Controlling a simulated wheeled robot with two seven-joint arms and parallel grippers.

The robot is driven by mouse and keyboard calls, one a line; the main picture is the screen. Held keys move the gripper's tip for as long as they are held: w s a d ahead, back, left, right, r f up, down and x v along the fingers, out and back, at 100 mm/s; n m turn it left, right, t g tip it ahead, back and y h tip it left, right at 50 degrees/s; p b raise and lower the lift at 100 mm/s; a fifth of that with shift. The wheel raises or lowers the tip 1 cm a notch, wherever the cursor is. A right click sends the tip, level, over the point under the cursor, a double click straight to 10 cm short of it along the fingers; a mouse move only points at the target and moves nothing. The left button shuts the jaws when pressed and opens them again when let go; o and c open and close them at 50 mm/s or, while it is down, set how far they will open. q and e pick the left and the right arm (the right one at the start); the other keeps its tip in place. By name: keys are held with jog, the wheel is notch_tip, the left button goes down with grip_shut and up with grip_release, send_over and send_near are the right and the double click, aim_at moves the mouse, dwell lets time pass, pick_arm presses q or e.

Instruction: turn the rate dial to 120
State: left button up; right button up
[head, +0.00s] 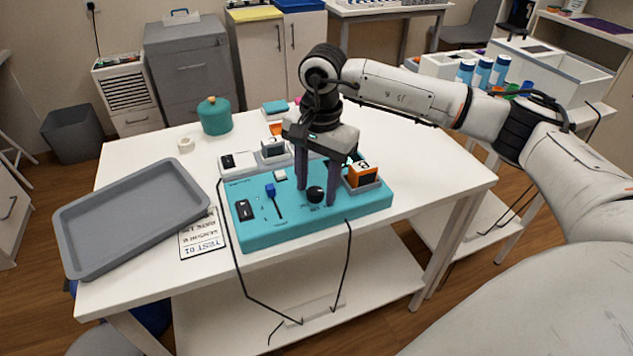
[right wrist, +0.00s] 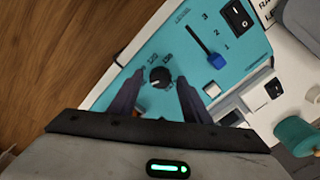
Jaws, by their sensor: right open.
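The rate dial is a black round knob (head: 315,194) on the teal control panel (head: 262,236). In the right wrist view the dial (right wrist: 160,77) shows a pale mark on its edge, with small numbers printed around it; I cannot read for sure where it points. My right gripper (head: 317,196) comes down from above, its two dark fingers on either side of the dial. In the right wrist view the gripper (right wrist: 158,88) is open, the fingers apart with the knob between their tips. I cannot tell whether they touch it. My left gripper is not in view.
A grey tray (head: 130,215) and a printed card (head: 202,235) lie to the left. A teal pot (head: 214,118) stands behind.

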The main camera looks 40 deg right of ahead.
jog(key=c, duration=1.1)
jog(key=shift+o, duration=0.3)
